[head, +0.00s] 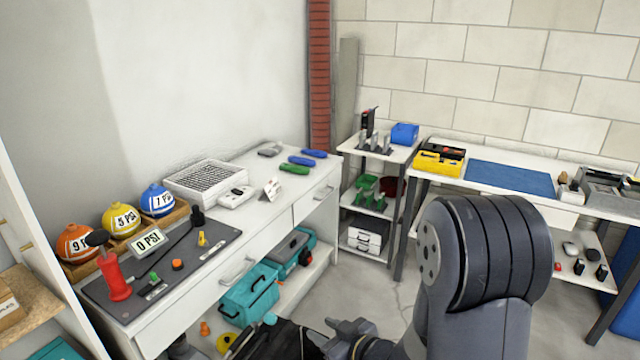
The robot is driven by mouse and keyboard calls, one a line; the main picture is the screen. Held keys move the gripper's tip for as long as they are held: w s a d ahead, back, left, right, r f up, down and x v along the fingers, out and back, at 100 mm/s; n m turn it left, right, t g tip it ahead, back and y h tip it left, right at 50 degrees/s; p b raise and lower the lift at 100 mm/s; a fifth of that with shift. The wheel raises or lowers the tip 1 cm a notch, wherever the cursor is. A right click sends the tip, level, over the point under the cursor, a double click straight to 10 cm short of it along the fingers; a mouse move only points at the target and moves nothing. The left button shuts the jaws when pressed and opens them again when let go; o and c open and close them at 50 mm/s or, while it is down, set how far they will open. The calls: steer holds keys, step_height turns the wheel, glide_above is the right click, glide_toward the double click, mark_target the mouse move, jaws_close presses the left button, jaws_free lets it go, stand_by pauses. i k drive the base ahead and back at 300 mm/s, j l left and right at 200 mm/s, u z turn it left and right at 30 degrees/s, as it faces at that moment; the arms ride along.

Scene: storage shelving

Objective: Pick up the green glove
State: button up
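No object is clearly recognisable as a green glove. A small flat green item (294,169) lies on the white counter (262,212), next to blue ones. More green items (366,182) sit on the middle shelf of the small white rack; their shape is too small to tell. My gripper (335,338) appears low at the bottom centre, in front of the counter and well below its top, apart from all the green items. Its fingers are partly cut off by the frame edge, and whether they are open is unclear.
A white bench (545,190) with a blue mat (510,178) stands at right. Some grey floor (375,284) is clear.

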mark_target(299, 169)
steer(key=i+l+z, duration=0.3)
steer(key=i, duration=0.15)
steer(key=i+l+z, duration=0.2)
steer(key=i+z, duration=0.45)
steer(key=i, duration=0.3)
steer(key=i+j+u, duration=0.1)
steer(key=i+u, duration=0.75)
steer(key=i+l+u, duration=0.2)
steer(key=i+u, duration=0.25)
steer(key=i+j+u, duration=0.15)
steer(key=i+u, duration=0.3)
steer(key=i, duration=0.2)
